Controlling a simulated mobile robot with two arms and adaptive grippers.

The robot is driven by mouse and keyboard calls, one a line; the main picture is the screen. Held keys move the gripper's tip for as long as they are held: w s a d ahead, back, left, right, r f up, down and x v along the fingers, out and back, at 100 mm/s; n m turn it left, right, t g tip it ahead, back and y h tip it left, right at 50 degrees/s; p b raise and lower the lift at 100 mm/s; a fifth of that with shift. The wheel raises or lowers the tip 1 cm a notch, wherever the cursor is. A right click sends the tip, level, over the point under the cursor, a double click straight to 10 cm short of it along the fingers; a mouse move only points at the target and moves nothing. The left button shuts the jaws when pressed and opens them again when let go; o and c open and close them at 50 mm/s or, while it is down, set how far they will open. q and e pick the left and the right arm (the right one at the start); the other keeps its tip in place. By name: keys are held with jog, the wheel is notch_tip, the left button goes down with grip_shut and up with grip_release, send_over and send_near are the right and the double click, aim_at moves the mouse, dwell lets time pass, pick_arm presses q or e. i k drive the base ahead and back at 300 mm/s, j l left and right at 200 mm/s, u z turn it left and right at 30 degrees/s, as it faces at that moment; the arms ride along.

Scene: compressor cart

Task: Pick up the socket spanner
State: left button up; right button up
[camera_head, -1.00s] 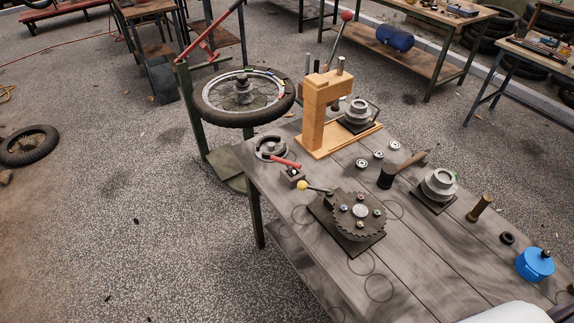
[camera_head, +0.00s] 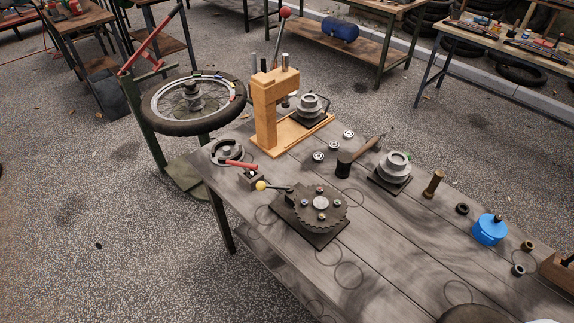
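I cannot make out a socket spanner for certain among the things on the wooden workbench (camera_head: 395,275). A small tool with a red handle (camera_head: 240,164) lies at the bench's left edge, by a round metal part. A hammer-like tool with a wooden handle (camera_head: 362,150) and a dark head lies further right. A short brass-coloured cylinder (camera_head: 433,183) stands near the right-hand flanged part. Neither of my grippers shows in the head view.
A toothed disc (camera_head: 320,203) on a dark plate, an orange press frame (camera_head: 266,110), a flanged hub (camera_head: 394,168) and a blue pot (camera_head: 489,230) stand on the bench. A wheel stand (camera_head: 150,135) is at its left. The bench's front middle is clear.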

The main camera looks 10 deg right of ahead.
aim_at(249, 173)
jog(key=i+j+z, duration=0.15)
jog(key=j+z, duration=0.15)
jog(key=z, duration=0.15)
jog(key=i+j+z, duration=0.15)
jog(key=j+z, duration=0.2)
jog(key=z, duration=0.15)
jog(key=j+z, duration=0.45)
jog(key=i+l, duration=0.05)
jog(key=l, duration=0.05)
